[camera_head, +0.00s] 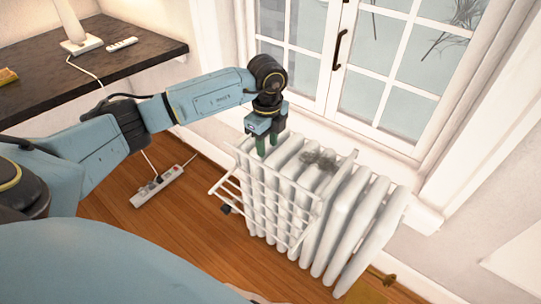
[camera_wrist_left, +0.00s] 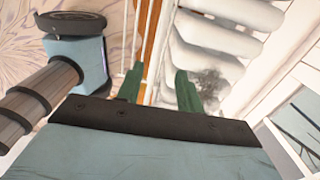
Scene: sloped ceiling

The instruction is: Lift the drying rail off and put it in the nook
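The drying rail (camera_head: 281,218) is a white wire rack hanging on the front of the white ribbed radiator (camera_head: 367,222) under the window. In the left wrist view, white bars of the rail (camera_wrist_left: 151,38) run up the picture between my finger lines. My left gripper (camera_head: 266,146) points down at the rail's upper left end, close to the radiator top. Its two green fingers (camera_wrist_left: 158,82) stand apart, and I see no clear contact with a bar. My right gripper is not in view. I cannot make out the nook for certain.
A dark fuzzy clump (camera_head: 319,160) lies on the radiator top. A power strip (camera_head: 165,186) lies on the wooden floor at left. A dark desk (camera_head: 60,75) with a lamp base (camera_head: 81,44) stands at upper left. The window sill (camera_head: 425,214) is close behind the radiator.

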